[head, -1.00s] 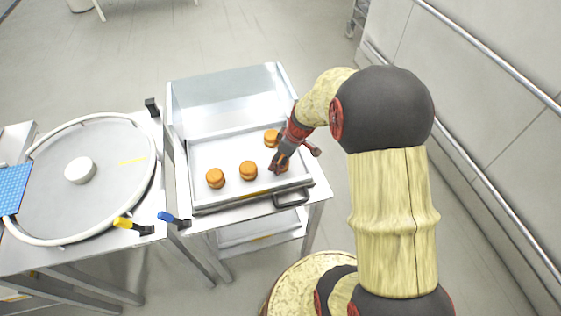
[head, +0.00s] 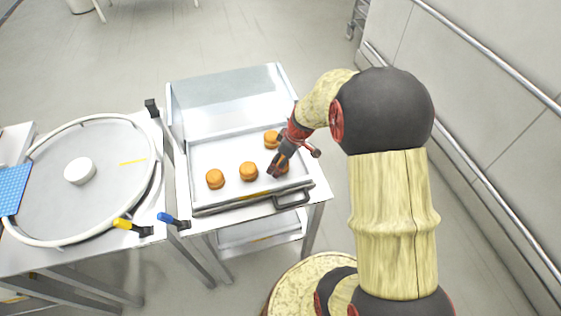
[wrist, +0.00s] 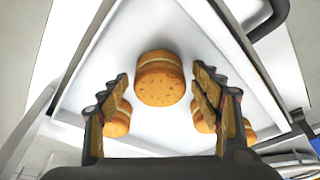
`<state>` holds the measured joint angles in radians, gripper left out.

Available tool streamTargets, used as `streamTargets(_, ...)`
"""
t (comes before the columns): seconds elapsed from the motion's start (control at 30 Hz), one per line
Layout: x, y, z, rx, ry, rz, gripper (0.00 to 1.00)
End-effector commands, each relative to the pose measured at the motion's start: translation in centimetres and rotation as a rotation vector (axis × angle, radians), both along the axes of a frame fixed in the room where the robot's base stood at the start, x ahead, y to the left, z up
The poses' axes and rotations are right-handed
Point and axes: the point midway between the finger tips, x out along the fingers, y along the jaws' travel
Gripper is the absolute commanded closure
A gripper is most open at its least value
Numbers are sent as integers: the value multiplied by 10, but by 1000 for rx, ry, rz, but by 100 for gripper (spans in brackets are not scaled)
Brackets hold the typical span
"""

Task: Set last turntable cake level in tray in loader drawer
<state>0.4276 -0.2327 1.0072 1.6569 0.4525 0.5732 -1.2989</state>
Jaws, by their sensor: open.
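My gripper (head: 278,168) is open, low over the front right of the white tray (head: 225,150) in the loader drawer (head: 250,201). An orange-brown layered cake (wrist: 160,80) sits between and just beyond the open fingers (wrist: 158,90) in the wrist view, and appears flat on the tray. In the head view the fingers partly hide this cake (head: 284,168). Other cakes stand in the tray: one at left (head: 215,179), one in the middle (head: 248,171) and one at the back (head: 272,139). The turntable (head: 115,190) bears no cake.
A white round hub (head: 80,171) stands on the turntable. A blue mat (head: 12,188) overlaps its left edge. Yellow (head: 123,224) and blue (head: 166,217) handles stick out near the front. The drawer handle (head: 291,200) is close to my gripper. A clear panel (head: 225,100) rises behind the tray.

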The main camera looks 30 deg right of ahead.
Motion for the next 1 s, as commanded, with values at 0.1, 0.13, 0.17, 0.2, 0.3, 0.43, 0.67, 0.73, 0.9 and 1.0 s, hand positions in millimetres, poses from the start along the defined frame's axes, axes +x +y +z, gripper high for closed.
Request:
streamTargets(0.1,0,0,3,0,0,0,36)
streamTargets(0.13,0,0,4,0,0,0,36)
streamTargets(0.17,0,-1,8,0,-1,0,36)
streamTargets(0.2,-1,-2,13,-1,-3,-1,36)
streamTargets(0.3,-6,-5,31,-2,-3,-2,36)
streamTargets(0.43,-13,-9,58,-2,-2,-2,36)
streamTargets(0.67,-25,-14,98,-1,-1,-2,36)
streamTargets(0.73,-27,-16,106,-2,-1,-1,36)
streamTargets(0.9,-31,-15,119,-1,2,-3,36)
streamTargets(1.0,-34,-2,141,-7,-6,-22,36)
